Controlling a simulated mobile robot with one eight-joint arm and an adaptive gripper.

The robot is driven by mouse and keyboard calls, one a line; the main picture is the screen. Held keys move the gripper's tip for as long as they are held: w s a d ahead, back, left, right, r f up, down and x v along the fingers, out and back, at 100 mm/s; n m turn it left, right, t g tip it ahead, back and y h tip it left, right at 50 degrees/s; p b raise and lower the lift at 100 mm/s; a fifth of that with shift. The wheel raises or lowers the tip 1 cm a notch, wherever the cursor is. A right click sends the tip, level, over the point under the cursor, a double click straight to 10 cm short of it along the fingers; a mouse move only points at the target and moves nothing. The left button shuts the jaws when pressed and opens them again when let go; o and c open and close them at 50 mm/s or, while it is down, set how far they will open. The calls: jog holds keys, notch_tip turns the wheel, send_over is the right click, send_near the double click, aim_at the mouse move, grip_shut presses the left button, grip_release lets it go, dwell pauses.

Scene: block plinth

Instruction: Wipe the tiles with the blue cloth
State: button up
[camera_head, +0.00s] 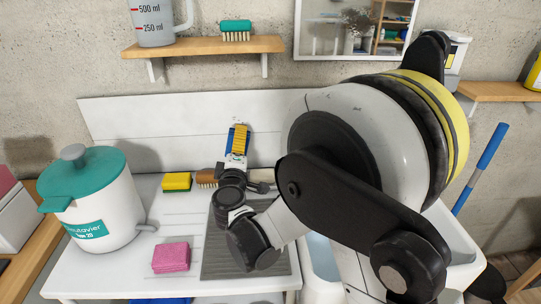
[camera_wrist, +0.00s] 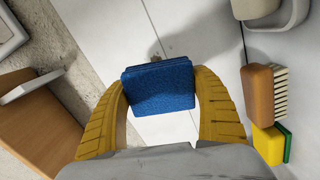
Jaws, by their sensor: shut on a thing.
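My gripper (camera_wrist: 160,82) has yellow ribbed fingers shut on a folded blue cloth (camera_wrist: 160,92). In the head view my gripper (camera_head: 239,138) is raised in front of the white tiles (camera_head: 130,118) that form the low splashback behind the counter. The tiles also show in the wrist view (camera_wrist: 185,30), behind the cloth. A small brownish spot (camera_wrist: 155,48) shows there just above the cloth's upper edge. I cannot tell whether the cloth touches the tiles. My arm hides the right part of the splashback in the head view.
A yellow sponge (camera_head: 177,182) and a brown brush (camera_head: 207,178) lie at the counter's back. A teal-lidded pot (camera_head: 95,200) stands left, a pink cloth (camera_head: 171,257) in front. A wooden shelf (camera_head: 200,47) with a jug (camera_head: 155,22) hangs above.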

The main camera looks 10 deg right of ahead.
jog(key=shift+s+a+n+y, duration=0.1)
jog(key=shift+a+n+y, duration=0.2)
jog(key=shift+a+y, duration=0.35)
jog(key=shift+a, duration=0.1)
jog(key=shift+w+p, duration=0.35)
jog(key=shift+w, duration=2.6)
jog(key=shift+w, duration=0.95)
jog(key=shift+d, duration=0.2)
jog(key=d, duration=0.4)
jog(key=shift+b, duration=0.4)
jog(key=shift+a, duration=0.15)
